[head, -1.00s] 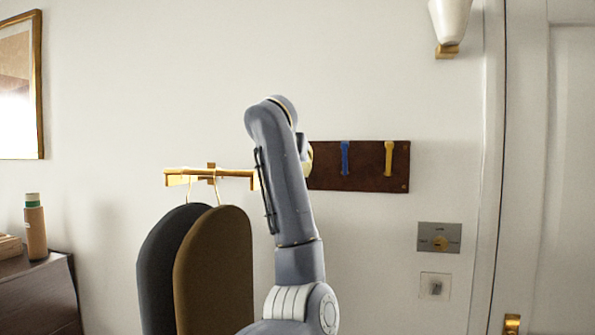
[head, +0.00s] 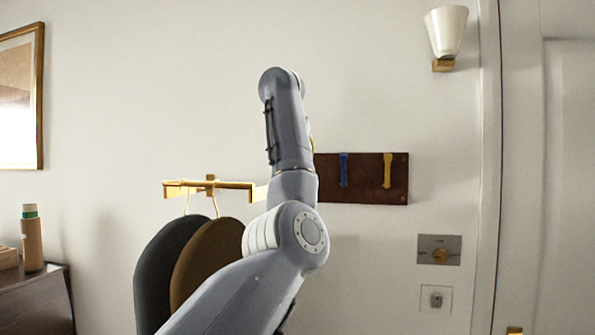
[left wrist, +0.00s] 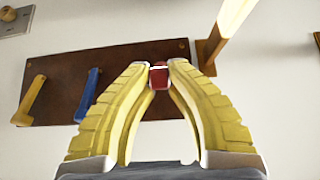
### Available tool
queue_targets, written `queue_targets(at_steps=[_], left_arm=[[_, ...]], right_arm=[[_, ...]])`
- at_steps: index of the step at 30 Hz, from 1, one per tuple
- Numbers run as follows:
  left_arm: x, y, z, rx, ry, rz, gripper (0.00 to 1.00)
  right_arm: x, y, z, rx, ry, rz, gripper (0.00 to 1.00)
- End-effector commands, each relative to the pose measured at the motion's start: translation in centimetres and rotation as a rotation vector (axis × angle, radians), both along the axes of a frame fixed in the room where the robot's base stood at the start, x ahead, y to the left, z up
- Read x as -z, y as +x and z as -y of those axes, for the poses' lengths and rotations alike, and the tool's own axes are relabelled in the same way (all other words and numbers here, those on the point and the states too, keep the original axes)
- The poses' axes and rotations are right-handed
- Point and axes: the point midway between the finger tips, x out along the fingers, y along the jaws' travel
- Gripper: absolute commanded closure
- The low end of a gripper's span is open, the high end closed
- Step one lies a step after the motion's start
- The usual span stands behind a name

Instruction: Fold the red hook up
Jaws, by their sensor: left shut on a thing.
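The red hook (left wrist: 158,77) shows in the left wrist view as a small red piece between the fingertips of my left gripper (left wrist: 159,68). The yellow fingers are shut on it, in front of the dark brown board (left wrist: 130,75). Most of the hook is hidden by the fingers, so its angle cannot be told. In the head view my left arm covers the red hook, the gripper and the left end of the board (head: 365,180). My right gripper is in neither view.
A blue hook (head: 344,170) and a yellow hook (head: 387,170) sit on the board. A brass rail (head: 235,185) with a dark hanger (head: 165,265) and a brown one (head: 205,260) is at left. A wall lamp (head: 446,32) and switch plates (head: 439,250) are at right.

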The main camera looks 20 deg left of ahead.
Motion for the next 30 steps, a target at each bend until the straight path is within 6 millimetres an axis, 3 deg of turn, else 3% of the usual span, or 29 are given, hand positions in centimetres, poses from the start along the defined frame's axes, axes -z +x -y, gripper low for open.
queue_targets(at_steps=[30], left_arm=[[-0.43, 0.77, -0.02, 0.001, -0.014, -0.127, 1.00]], right_arm=[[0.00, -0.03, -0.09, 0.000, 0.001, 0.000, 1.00]])
